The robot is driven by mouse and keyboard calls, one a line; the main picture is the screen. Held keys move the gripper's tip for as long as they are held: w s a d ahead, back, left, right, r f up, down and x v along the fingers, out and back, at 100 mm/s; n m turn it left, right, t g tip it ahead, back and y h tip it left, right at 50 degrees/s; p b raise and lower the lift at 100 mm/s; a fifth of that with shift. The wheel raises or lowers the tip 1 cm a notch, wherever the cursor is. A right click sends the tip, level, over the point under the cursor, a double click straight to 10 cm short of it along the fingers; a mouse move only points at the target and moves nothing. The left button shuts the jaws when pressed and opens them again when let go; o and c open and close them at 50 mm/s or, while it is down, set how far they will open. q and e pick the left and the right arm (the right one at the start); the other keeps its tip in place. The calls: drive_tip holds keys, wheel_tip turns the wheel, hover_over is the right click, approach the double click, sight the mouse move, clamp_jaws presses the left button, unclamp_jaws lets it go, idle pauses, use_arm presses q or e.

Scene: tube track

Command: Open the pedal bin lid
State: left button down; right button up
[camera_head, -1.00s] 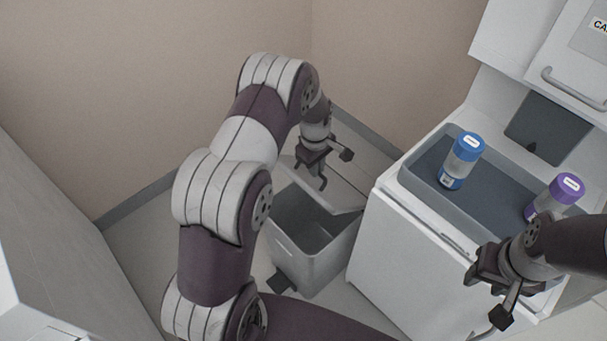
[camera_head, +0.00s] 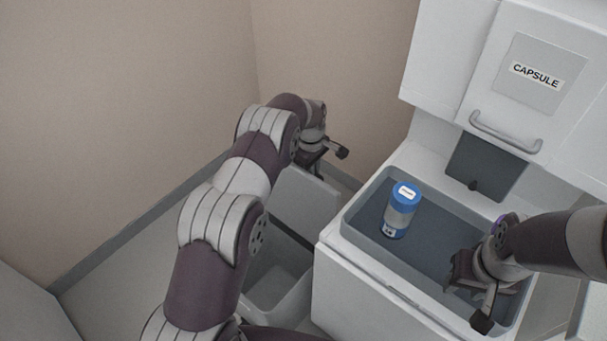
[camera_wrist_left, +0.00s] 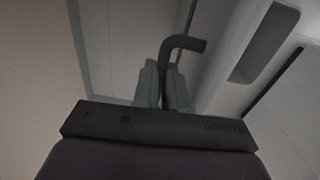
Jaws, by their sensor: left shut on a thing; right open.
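The grey pedal bin (camera_head: 275,285) stands on the floor left of the white cabinet, its mouth open and its inside showing. Its lid (camera_head: 310,200) is raised at the back of the bin. My left gripper (camera_head: 318,168) is at the top of the raised lid, its fingertips partly hidden in the head view. In the left wrist view its fingers (camera_wrist_left: 165,88) are closed around a dark bent rod (camera_wrist_left: 183,45), which seems to be a handle on the lid. My right gripper (camera_head: 470,290) is open over the grey tray. My left arm covers part of the bin, and the pedal is hidden.
The white cabinet (camera_head: 345,290) stands close to the bin's right side. Its grey tray (camera_head: 362,205) holds a blue-capped tube (camera_head: 400,210); a purple-capped tube is almost hidden by my right arm. A door labelled CAPSULE (camera_head: 535,75) is above. Walls bound the left and back.

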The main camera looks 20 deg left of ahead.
use_arm(q)
drive_tip(key=shift+w+d+f, duration=0.2)
drive_tip(key=shift+w+f, duration=0.05)
drive_tip(key=shift+f, duration=0.25)
drive_tip(key=shift+w+d+r, duration=0.25)
drive_tip(key=shift+w+r, duration=0.05)
drive_tip(key=shift+w, duration=0.4)
use_arm(e)
drive_tip(key=shift+s+a+r, duration=0.1)
drive_tip(key=shift+s+a, duration=0.1)
drive_tip(key=shift+s, duration=0.25)
use_arm(q)
drive_tip(key=shift+w+d, duration=0.1)
drive_tip(key=shift+w, duration=0.05)
drive_tip(key=c, duration=1.4)
unclamp_jaws()
drive_tip(key=shift+o, duration=1.2)
drive_tip(key=shift+w+d+f, duration=0.1)
drive_tip(key=shift+w+f, duration=0.05)
drive_tip(key=shift+w, duration=0.1)
use_arm(e)
drive_tip(key=shift+w+d, duration=0.15)
drive_tip(key=shift+w, duration=0.15)
